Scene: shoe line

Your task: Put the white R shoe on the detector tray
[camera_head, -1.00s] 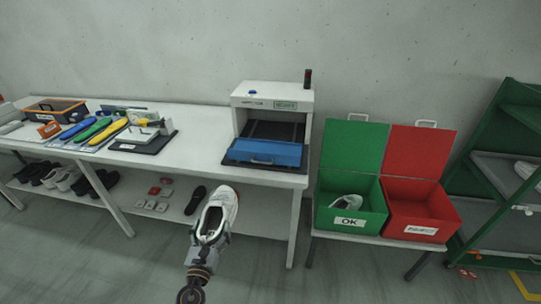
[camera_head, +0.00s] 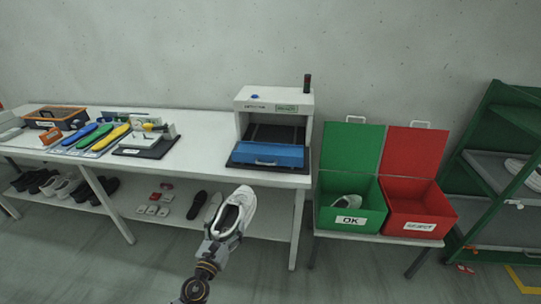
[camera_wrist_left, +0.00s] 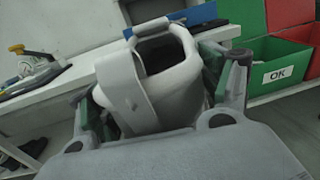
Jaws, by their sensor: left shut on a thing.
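A white shoe (camera_head: 234,212) is held by my left gripper (camera_head: 218,244) in front of the table, toe pointing up and away; any R mark on it cannot be read. In the left wrist view the gripper's fingers (camera_wrist_left: 160,110) sit on both sides of the shoe's heel (camera_wrist_left: 172,82). The detector (camera_head: 273,122) is a white box on the right end of the table. Its blue-fronted tray (camera_head: 267,155) is at the front of the opening, beyond the shoe and apart from it. My right gripper is out of view.
A green OK box (camera_head: 365,216) with a white shoe inside and a red box (camera_head: 420,223) stand right of the table. Colored tools (camera_head: 97,137) and an orange-rimmed bin (camera_head: 55,118) are on the table's left. More shoes (camera_head: 70,186) lie on the shelf below.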

